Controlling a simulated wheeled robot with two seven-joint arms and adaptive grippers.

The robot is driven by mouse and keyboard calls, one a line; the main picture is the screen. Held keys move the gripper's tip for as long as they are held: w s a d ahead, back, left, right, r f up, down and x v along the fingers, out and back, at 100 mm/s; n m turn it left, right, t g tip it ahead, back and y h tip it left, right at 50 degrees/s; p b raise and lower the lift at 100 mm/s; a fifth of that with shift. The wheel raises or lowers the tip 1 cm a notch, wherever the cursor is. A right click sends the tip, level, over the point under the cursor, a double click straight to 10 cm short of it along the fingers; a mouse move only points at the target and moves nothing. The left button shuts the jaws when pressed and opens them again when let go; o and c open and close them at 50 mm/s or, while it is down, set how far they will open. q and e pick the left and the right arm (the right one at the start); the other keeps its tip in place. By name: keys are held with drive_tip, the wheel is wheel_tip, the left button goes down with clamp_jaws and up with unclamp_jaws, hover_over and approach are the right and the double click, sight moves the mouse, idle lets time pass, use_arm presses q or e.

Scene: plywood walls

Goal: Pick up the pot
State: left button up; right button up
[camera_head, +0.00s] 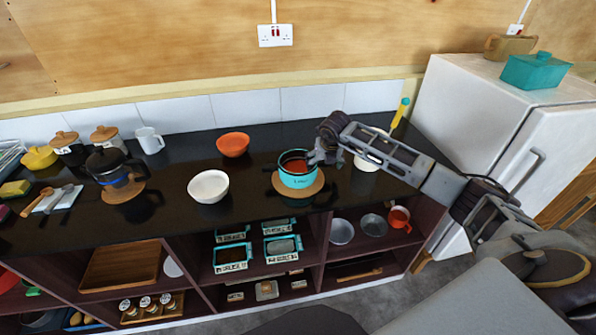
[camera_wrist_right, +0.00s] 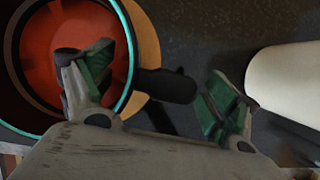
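The pot (camera_head: 298,180) is turquoise outside with a red-orange inside, and it stands upright on a round cork trivet (camera_head: 281,189) on the dark counter. My right gripper (camera_head: 323,153) is at the pot's right side. In the right wrist view the pot (camera_wrist_right: 62,55) fills the upper left, and its dark handle (camera_wrist_right: 168,86) sticks out between the two green-padded fingers. My right gripper (camera_wrist_right: 160,80) is open there, one finger over the pot's rim side and the other beyond the handle. Contact cannot be told. My left gripper is not in view.
A white bowl (camera_head: 208,187) and an orange bowl (camera_head: 233,145) stand left of the pot. Another white bowl (camera_head: 366,164) is partly hidden behind my right arm. A black coffee pot (camera_head: 112,172) stands further left. A white fridge (camera_head: 480,125) borders the counter's right. Open shelves (camera_head: 207,282) lie below.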

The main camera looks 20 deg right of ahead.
drive_tip(key=shift+w+r, duration=0.1)
clamp_jaws()
idle(0.3)
drive_tip(key=shift+r, duration=0.25)
drive_tip(key=shift+r+b, duration=0.8)
drive_tip(key=shift+r, duration=3.8)
drive_tip(key=shift+r, duration=0.15)
